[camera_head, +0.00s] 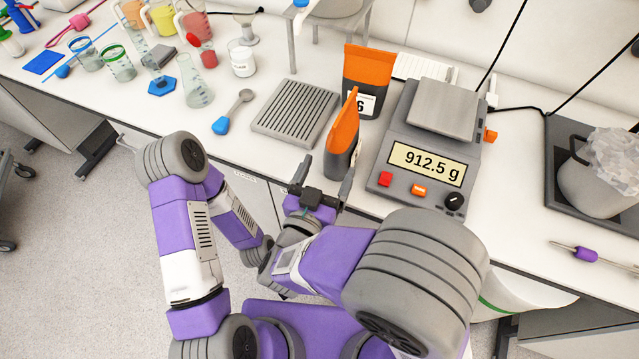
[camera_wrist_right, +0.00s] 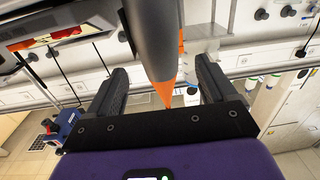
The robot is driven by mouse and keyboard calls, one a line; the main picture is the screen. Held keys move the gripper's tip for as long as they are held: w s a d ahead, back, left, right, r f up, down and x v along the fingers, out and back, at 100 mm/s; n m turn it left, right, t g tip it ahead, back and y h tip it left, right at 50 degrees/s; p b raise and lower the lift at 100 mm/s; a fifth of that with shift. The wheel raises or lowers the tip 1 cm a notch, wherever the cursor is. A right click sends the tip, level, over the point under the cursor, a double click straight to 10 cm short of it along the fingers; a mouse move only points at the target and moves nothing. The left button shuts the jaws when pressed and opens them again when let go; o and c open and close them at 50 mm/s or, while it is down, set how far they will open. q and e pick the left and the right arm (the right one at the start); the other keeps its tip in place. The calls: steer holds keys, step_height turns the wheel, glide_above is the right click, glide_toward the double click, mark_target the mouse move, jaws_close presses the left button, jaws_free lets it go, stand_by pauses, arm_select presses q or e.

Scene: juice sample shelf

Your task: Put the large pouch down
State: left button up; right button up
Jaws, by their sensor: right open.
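A dark grey pouch with an orange top (camera_head: 341,143) is seen nearly edge-on at the bench's front, between the ribbed tray and the scale. It appears upright, its base close to the bench. A second orange and dark pouch (camera_head: 367,80) with a white label reading 6 stands behind it. I cannot tell from size alone which is the large one. My right gripper (camera_head: 323,178) is open at the near pouch. In the right wrist view the pouch (camera_wrist_right: 154,45) lies between the open fingers (camera_wrist_right: 160,85), with gaps on both sides. My left gripper is not visible.
The scale (camera_head: 415,160) reads 912.5 g and its pan (camera_head: 443,107) is bare. The ribbed grey tray (camera_head: 295,112) is empty. A blue-ended spoon (camera_head: 232,111) and several beakers stand left.

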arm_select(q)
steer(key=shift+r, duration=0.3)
arm_select(e)
steer(key=shift+v, duration=2.3)
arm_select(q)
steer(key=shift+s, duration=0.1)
